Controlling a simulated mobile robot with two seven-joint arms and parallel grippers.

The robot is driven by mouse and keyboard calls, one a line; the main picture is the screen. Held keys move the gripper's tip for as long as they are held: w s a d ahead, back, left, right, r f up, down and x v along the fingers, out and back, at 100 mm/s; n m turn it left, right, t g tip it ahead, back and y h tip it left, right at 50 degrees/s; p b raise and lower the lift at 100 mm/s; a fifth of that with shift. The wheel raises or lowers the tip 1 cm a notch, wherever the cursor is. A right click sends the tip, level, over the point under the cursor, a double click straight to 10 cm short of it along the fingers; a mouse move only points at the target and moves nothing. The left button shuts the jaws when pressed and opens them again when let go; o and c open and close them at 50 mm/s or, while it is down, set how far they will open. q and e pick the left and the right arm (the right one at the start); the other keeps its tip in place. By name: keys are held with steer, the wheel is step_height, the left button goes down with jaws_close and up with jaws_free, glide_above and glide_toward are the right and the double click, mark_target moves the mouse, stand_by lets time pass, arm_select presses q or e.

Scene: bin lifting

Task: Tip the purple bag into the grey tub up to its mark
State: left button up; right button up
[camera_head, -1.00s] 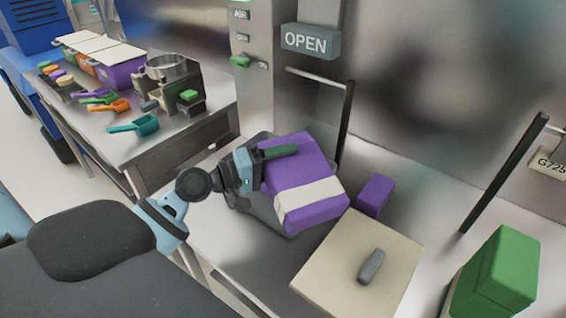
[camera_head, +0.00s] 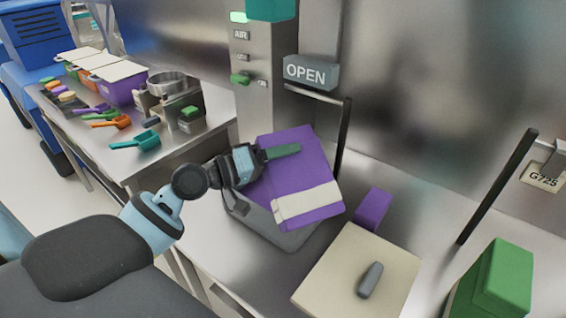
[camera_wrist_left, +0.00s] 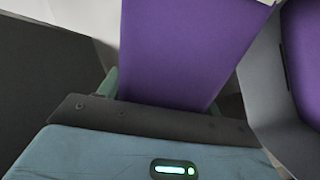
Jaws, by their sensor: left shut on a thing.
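The purple bag (camera_head: 297,174) with a pale band hangs tilted over the grey tub (camera_head: 268,230). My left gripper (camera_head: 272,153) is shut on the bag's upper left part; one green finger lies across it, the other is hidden. In the left wrist view the bag (camera_wrist_left: 185,50) fills the middle between the fingers. The tub's grey rim (camera_wrist_left: 262,75) is at the right there, with purple material inside it. The bag hides most of the tub's opening in the head view. I cannot clearly make out the fill mark. My right gripper is not in view.
A cream lid (camera_head: 340,265) with a grey handle lies right of the tub. A small purple block (camera_head: 372,209) stands behind it and a green box (camera_head: 497,280) at the right. A dark upright bar (camera_head: 343,140) rises behind the bag. Scoops and bins crowd the left table (camera_head: 150,170).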

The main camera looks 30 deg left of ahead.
mark_target(280, 142)
arm_select(q)
steer(key=shift+r+m, duration=0.65)
steer(key=shift+m, duration=0.05)
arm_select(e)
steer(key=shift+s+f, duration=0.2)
arm_select(q)
steer(key=shift+w+a+r+m+b, duration=0.15)
steer(key=shift+r+m+b, duration=0.15)
steer(key=shift+m, duration=0.3)
steer(key=shift+w+a+r+m+b, duration=0.1)
steer(key=shift+a+r+m+b, duration=0.1)
steer(key=shift+m+b, duration=0.3)
steer(key=shift+r+m, duration=0.25)
steer(key=shift+m, duration=0.15)
steer(key=shift+r, duration=0.2)
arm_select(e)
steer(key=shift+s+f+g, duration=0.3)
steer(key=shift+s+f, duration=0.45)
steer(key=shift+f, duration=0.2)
